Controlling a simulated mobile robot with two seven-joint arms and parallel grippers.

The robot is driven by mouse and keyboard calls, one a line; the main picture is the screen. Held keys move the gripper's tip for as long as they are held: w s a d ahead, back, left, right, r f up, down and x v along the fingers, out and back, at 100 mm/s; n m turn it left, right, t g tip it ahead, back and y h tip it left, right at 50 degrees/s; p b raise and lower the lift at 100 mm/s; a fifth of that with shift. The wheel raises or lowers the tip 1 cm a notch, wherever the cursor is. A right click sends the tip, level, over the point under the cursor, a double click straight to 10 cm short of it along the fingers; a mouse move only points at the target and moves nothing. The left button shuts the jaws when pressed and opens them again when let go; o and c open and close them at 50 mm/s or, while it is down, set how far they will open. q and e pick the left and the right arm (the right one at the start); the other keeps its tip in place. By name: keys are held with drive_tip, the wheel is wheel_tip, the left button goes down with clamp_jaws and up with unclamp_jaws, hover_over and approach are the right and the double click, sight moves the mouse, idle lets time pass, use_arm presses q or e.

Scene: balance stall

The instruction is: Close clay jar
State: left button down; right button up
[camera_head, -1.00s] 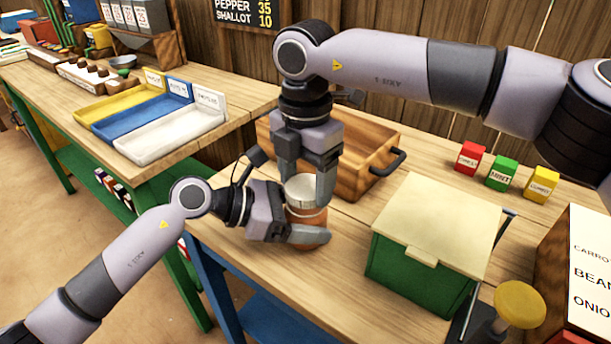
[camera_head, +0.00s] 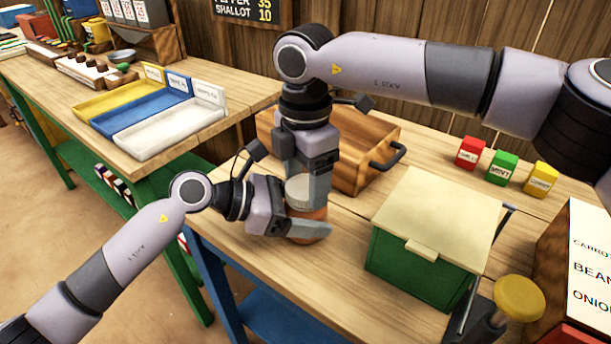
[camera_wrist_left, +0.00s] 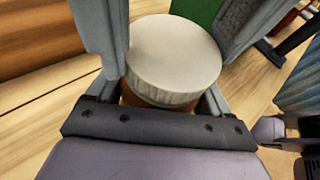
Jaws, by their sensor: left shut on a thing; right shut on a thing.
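The clay jar (camera_head: 306,230) is an orange-brown pot standing upright on the wooden table, with a pale ribbed lid (camera_head: 299,188) on its mouth. My left gripper (camera_head: 308,226) comes from the left and is shut around the jar's body. My right gripper (camera_head: 308,190) points down from above and is shut on the lid. In the left wrist view the round lid (camera_wrist_left: 172,58) sits level over the jar, with a sliver of the jar (camera_wrist_left: 130,97) below it. The fingers hide much of the rim, so I cannot tell how tightly the lid is seated.
A wooden crate (camera_head: 362,178) with a dark handle stands right behind my grippers. A green box (camera_head: 412,262) with a cream lid is close on the right. Red, green (camera_head: 502,171) and yellow small boxes stand at the back right. The table's front edge is near the jar.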

drive_tip(key=m, duration=1)
drive_tip(key=o, duration=1)
drive_tip(key=shift+r, duration=2.25)
drive_tip(key=shift+c, duration=0.3)
